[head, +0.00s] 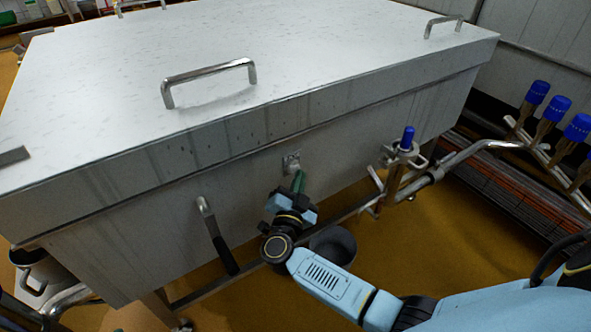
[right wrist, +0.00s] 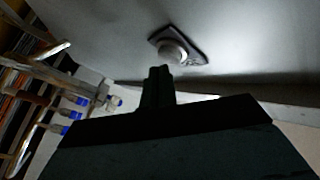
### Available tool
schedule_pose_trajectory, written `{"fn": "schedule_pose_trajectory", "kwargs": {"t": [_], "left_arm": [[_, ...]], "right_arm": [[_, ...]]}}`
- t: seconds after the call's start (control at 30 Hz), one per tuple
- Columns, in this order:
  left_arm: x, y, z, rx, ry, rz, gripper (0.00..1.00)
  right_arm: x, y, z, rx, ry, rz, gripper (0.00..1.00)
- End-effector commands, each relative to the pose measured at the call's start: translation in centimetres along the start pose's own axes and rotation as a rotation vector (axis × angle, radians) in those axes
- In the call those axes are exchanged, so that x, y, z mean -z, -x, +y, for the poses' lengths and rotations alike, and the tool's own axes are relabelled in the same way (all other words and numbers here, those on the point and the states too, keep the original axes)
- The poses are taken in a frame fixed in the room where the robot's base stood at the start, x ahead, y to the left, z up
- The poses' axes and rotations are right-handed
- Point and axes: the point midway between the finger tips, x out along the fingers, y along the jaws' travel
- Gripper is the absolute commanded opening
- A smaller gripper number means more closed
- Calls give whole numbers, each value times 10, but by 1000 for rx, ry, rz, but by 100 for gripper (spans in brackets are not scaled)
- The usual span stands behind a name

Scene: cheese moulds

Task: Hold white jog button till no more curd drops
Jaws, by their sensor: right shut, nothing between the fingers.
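The white jog button (right wrist: 173,52) is a round knob on a small square plate on the vat's side wall. In the head view its plate (head: 291,161) shows on the front wall of the steel vat (head: 110,190). My right gripper (head: 299,181) is shut with nothing between its fingers and points at the plate. In the right wrist view the closed fingertips (right wrist: 158,70) are right at the lower edge of the button. I cannot tell whether they touch or press it. No curd shows. My left gripper is not in view.
A black-handled lever (head: 219,240) hangs on the vat wall left of my right gripper. A grey round container (head: 333,243) stands below my forearm. A blue-capped valve (head: 408,138) and pipes are to the right. The vat's lid (head: 300,50) with metal handles is closed.

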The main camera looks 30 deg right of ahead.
Motion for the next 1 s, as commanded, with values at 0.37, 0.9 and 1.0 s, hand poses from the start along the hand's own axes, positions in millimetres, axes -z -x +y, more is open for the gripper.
{"fn": "schedule_pose_trajectory", "kwargs": {"t": [0.37, 0.9, 1.0], "left_arm": [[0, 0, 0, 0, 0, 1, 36], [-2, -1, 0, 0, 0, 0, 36], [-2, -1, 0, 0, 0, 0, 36]], "right_arm": [[0, -1, 0, 0, -1, 0, 0], [-4, -5, -4, 0, -2, 1, 0], [-4, -6, -5, 0, -2, 0, 0]]}}
